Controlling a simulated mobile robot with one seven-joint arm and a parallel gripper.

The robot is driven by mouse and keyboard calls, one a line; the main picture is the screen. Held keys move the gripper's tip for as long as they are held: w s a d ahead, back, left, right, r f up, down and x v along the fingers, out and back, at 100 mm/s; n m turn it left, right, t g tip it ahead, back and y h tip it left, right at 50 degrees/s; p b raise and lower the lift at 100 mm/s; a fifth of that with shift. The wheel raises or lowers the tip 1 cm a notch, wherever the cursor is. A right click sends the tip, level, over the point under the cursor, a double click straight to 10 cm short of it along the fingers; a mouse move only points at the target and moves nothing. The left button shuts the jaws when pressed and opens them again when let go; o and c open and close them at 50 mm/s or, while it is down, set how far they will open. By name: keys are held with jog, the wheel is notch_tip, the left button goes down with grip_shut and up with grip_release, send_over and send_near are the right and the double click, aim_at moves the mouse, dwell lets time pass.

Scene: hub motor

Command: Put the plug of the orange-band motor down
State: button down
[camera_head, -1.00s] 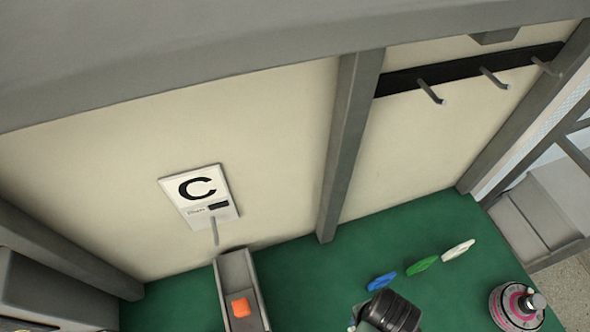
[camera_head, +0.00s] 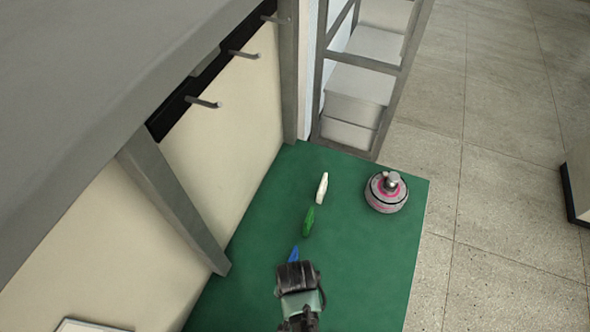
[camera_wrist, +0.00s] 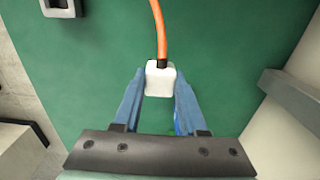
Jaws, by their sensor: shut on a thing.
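My gripper (camera_wrist: 160,85) is shut on a white plug (camera_wrist: 160,79), with one blue finger on each side of it. An orange cable (camera_wrist: 160,28) runs from the plug out of the top of the wrist view. Below the plug is the green mat (camera_wrist: 110,45); the gap between them is hard to judge. In the head view my dark wrist hides the plug and the fingertips. I cannot make out the orange-band motor in either view.
Blue (camera_head: 293,255), green (camera_head: 308,221) and white (camera_head: 322,188) flat pieces stand in a row on the mat. A pink-banded motor (camera_head: 388,192) sits near the far right corner. A wall and post (camera_head: 172,205) border the left.

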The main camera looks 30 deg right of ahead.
jog(key=shift+f, duration=2.15)
jog(key=shift+f, duration=0.15)
jog(key=shift+c, duration=2.3)
grip_release()
notch_tip(320, 180, up, 12)
jog(key=shift+r, duration=0.2)
